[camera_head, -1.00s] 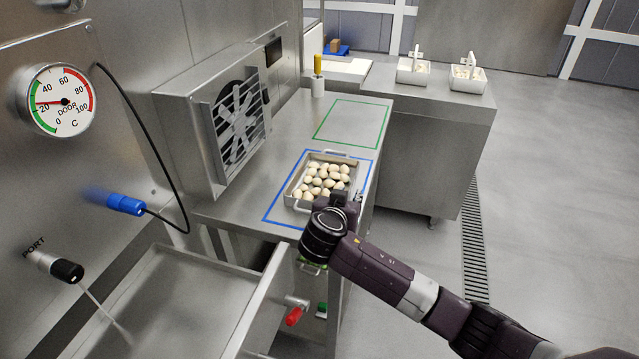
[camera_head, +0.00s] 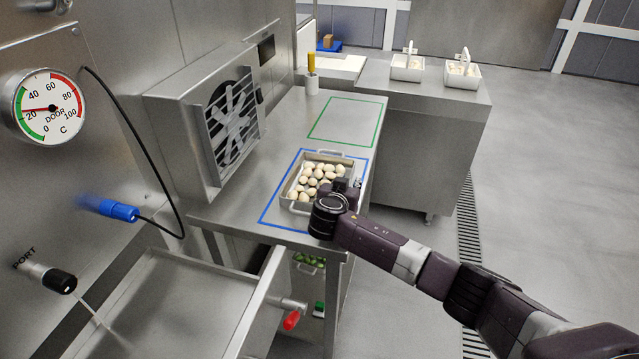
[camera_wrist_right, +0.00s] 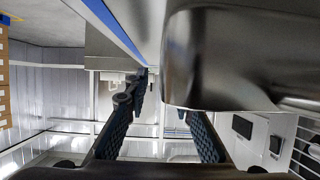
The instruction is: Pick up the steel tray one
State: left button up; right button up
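The steel tray (camera_head: 296,206) sits inside the blue outline on the steel counter. It is shallow and holds several pale, rounded filled pasta pieces (camera_head: 318,177). A handle shows at its far end; its near right corner is hidden behind my right gripper. My right gripper (camera_head: 345,186) is at the near right corner of the tray. A large shiny steel surface (camera_wrist_right: 225,60) lies close beyond the right finger. I cannot tell whether they touch. My left gripper is out of view.
A green outline (camera_head: 347,121) farther along the counter is empty. A fan unit (camera_head: 215,125) stands left of the tray. A white holder with a yellow handle (camera_head: 311,72) stands behind. Two white baskets (camera_head: 407,68) stand on the back counter. An open steel basin (camera_head: 165,310) is in front.

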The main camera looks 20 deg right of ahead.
grip_shut()
jog(key=shift+w+r, duration=0.1)
dwell(0.5)
